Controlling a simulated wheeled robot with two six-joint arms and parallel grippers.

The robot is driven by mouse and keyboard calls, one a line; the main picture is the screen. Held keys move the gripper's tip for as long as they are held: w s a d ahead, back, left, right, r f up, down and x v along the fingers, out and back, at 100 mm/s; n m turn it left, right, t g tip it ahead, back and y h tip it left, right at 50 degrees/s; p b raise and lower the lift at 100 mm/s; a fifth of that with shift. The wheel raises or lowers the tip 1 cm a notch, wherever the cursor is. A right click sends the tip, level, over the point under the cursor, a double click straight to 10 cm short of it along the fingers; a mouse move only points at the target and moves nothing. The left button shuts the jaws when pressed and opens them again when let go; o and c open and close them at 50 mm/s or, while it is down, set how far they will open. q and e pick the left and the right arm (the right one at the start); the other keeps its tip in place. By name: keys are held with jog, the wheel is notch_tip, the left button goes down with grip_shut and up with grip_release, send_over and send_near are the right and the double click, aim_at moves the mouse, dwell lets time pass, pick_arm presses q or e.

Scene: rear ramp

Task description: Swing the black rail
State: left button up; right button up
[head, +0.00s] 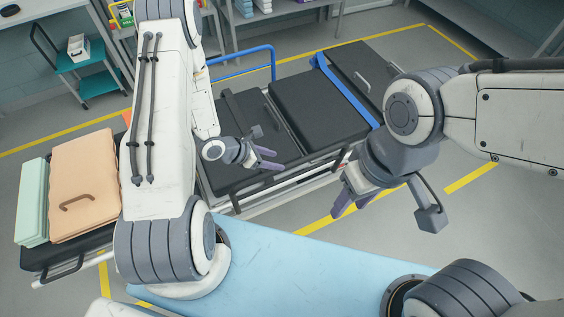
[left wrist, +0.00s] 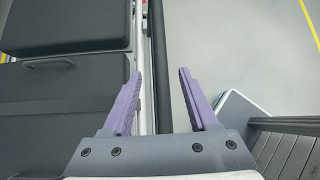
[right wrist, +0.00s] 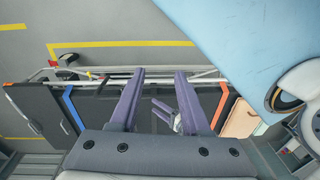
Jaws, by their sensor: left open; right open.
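The black rail (left wrist: 158,60) runs lengthwise along the side of the stretcher (head: 310,110), which has black pads. In the head view the rail (head: 312,159) lies along the near edge and is partly hidden by my left gripper (head: 270,160). My left gripper is open over the rail. In the left wrist view the rail passes between its two purple fingers (left wrist: 160,90), nearer the left one; I cannot tell whether they touch it. My right gripper (head: 350,203) is open and empty, in front of the stretcher's near side and apart from the rail.
A blue strap (head: 345,92) crosses the stretcher and a blue rail (head: 240,60) stands on its far side. Orange (head: 84,185) and pale green (head: 32,203) pads lie at left. A light blue surface (head: 290,265) is in front of me. Open floor (head: 520,215) lies at right.

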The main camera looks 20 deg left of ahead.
pick_arm(q)
jog(key=shift+s+a+r, duration=0.15)
jog(key=shift+r, duration=0.1)
